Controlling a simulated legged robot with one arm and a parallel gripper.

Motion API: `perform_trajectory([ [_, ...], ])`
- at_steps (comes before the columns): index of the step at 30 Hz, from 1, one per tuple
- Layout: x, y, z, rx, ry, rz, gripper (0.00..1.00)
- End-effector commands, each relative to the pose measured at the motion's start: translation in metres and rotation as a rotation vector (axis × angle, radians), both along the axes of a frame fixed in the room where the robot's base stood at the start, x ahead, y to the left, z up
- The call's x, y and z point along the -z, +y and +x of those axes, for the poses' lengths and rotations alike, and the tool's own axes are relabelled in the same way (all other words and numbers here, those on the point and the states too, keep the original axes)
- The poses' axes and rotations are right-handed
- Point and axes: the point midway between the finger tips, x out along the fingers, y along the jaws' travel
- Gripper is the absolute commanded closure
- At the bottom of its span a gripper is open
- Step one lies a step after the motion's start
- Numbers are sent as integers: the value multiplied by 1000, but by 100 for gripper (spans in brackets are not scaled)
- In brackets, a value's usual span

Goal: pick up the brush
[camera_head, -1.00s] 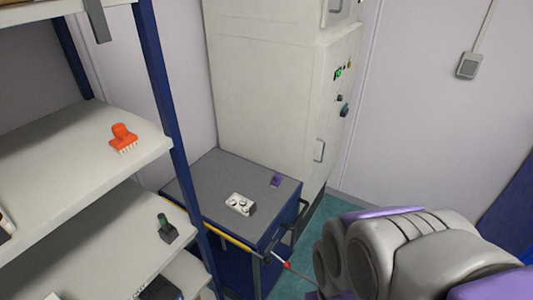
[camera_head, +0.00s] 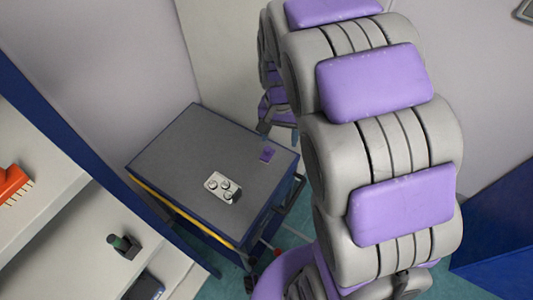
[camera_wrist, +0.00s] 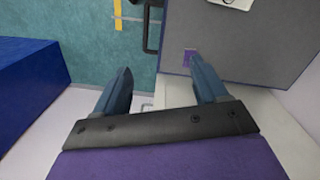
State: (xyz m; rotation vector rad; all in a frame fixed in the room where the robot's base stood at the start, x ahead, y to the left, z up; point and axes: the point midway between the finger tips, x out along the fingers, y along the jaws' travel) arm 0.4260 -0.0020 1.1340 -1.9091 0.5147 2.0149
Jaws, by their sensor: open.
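The orange brush (camera_head: 14,185), with pale bristles, lies on the upper shelf board at the left edge of the head view, partly cut off by the frame. It is not in the wrist view. My gripper (camera_head: 279,130) hangs over the far right part of the grey-topped cart, far to the right of the brush. In the wrist view my gripper (camera_wrist: 160,66) has its two blue-grey fingers spread wide with nothing between them.
The cart (camera_head: 180,150) carries a white block with round knobs (camera_head: 222,187) and a small purple piece (camera_head: 267,154). A blue shelf post (camera_head: 75,135) stands between shelf and cart.

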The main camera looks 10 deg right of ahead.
Motion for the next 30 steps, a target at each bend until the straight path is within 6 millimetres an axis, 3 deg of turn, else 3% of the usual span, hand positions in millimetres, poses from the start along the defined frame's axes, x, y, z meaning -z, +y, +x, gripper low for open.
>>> perform_trajectory([
  [6,41,-4,62,104,-19,-1,28],
  [12,75,0,106,180,-43,4,28],
  [19,96,6,129,223,-57,9,28],
  [25,111,7,132,229,-57,10,28],
  [30,139,6,131,229,-53,9,28],
])
